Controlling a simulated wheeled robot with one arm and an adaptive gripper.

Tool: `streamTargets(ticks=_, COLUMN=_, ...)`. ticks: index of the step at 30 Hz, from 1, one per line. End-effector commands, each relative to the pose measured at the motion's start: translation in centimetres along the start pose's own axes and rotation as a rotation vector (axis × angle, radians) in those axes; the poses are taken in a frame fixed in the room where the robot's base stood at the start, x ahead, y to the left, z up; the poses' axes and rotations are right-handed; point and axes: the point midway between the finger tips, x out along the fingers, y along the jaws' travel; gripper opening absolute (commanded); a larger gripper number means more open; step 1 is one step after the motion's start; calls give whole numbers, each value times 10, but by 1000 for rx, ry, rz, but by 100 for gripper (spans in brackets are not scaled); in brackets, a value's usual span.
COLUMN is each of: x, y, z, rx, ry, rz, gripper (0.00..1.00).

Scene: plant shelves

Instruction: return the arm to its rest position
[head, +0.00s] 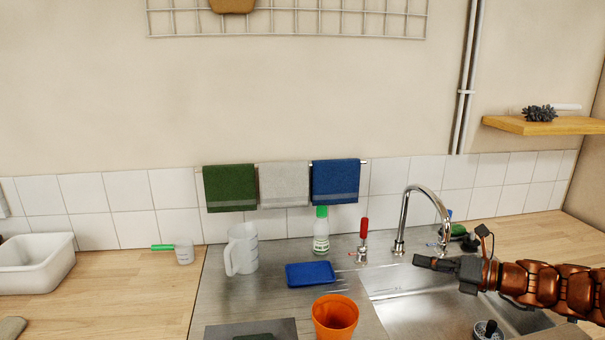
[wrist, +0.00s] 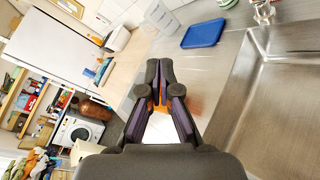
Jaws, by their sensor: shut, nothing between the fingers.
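My gripper (head: 437,264) reaches in from the right in the head view, over the sink basin near the tap. In the wrist view my gripper (wrist: 158,66) has its dark fingers together at the tips, with nothing between them. My copper-coloured arm runs from it to the right edge of the head view. An orange pot (head: 335,316) stands on the steel counter to the left of the gripper. In the wrist view, orange shows behind the fingers, mostly hidden by them.
The sink (head: 405,306) and curved tap (head: 403,215) lie beside the gripper. A wooden shelf (head: 560,125) is at upper right. The wooden counter at left has free room.

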Motion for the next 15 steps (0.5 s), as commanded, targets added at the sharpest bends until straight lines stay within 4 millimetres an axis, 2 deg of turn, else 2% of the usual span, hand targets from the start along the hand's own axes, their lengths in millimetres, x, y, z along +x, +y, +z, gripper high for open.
streamTargets(ticks=1, x=16, y=24, z=-13, rx=-96, ry=71, rz=23, gripper=0)
streamTargets(ticks=6, x=50, y=88, z=-64, rx=-426, ry=288, rz=113, gripper=0)
streamTargets(ticks=10, x=62, y=127, z=-107, rx=-678, ry=444, rz=198, gripper=0)
streamTargets(ticks=15, x=59, y=167, z=-166, rx=-994, ry=640, rz=335, gripper=0)
